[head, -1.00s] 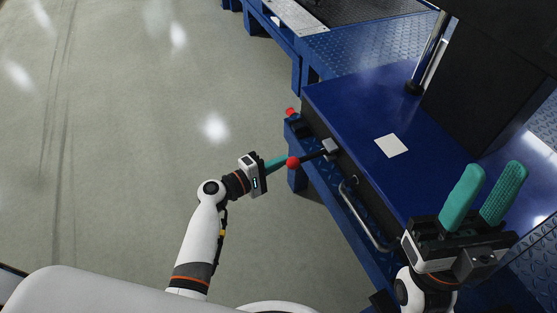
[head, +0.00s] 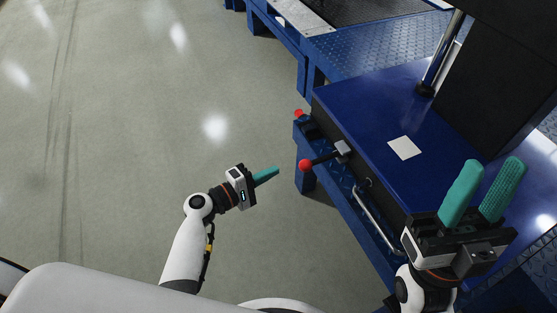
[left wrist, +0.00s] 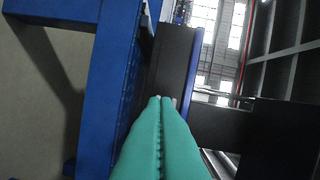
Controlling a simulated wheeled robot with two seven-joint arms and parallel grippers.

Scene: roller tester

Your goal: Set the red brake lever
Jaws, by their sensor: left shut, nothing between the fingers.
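The brake lever's red ball knob (head: 305,165) shows in the head view, on a dark rod that sticks out to the left from a grey block (head: 343,149) on the side of the blue cabinet. My left gripper (head: 275,172), with teal fingers, is shut and empty, a short gap to the left of the knob. In the left wrist view the shut fingers (left wrist: 160,105) point at the dark cabinet side; the knob is not visible there. My right gripper (head: 487,182) is open and empty, over the cabinet's near right part.
The blue cabinet (head: 370,105) has a white card (head: 404,148) on top and a metal handle (head: 375,222) on its side. A second red knob (head: 298,113) sits at the cabinet's far left corner. The floor at left is clear.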

